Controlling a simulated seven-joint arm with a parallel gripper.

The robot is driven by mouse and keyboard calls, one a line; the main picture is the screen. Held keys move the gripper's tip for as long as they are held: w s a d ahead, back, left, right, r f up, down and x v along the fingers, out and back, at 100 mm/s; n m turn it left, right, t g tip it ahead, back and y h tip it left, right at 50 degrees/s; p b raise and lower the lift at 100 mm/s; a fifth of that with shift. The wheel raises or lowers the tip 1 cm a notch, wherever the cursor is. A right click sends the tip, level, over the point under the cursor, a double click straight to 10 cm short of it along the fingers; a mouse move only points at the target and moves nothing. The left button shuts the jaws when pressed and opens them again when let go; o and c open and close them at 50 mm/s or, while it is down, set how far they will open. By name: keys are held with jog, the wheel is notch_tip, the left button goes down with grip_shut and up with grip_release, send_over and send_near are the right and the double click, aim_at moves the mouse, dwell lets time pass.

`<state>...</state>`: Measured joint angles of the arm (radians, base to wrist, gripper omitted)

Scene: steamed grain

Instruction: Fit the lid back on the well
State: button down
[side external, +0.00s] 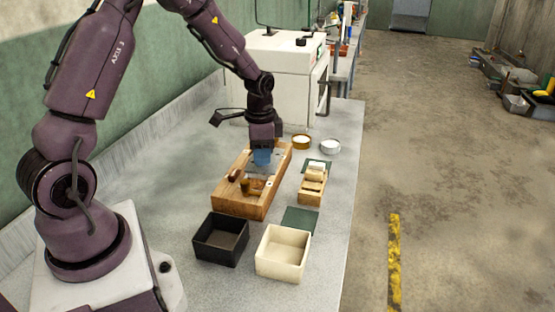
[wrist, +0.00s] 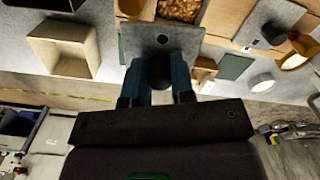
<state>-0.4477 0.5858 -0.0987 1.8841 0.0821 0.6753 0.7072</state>
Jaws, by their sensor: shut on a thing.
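The wooden block (side external: 235,205) stands on the bench; in the wrist view, brown grain (wrist: 180,8) shows in one of its wells. My gripper (side external: 262,158) is over the block, its blue fingers closed on the dark knob (wrist: 160,72) of a flat grey lid (wrist: 140,40). The lid covers part of the block in the wrist view, beside the grain. I cannot tell whether it touches the wood. A second grey plate with a dark knob (wrist: 272,32) lies farther along the block. The fingers hide part of the held lid.
A black tray (side external: 203,240) and a cream tray (side external: 266,262) stand at the block's near end. A green mat (side external: 300,220), a small wooden rack (side external: 312,188) and two round dishes (side external: 330,146) are to its right. A white machine (side external: 280,55) stands behind.

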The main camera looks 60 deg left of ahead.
aim_at(252, 156)
jog(key=shift+m, duration=0.7)
jog(key=a, duration=0.1)
jog(key=a+f, duration=0.1)
jog(key=a, duration=0.1)
jog(key=shift+s+a+f, duration=0.35)
jog(key=shift+a, duration=0.05)
jog(key=shift+f, duration=2)
jog(key=shift+f, duration=0.75)
jog(key=shift+c, duration=2.4)
grip_release()
jog(key=shift+r, duration=3.55)
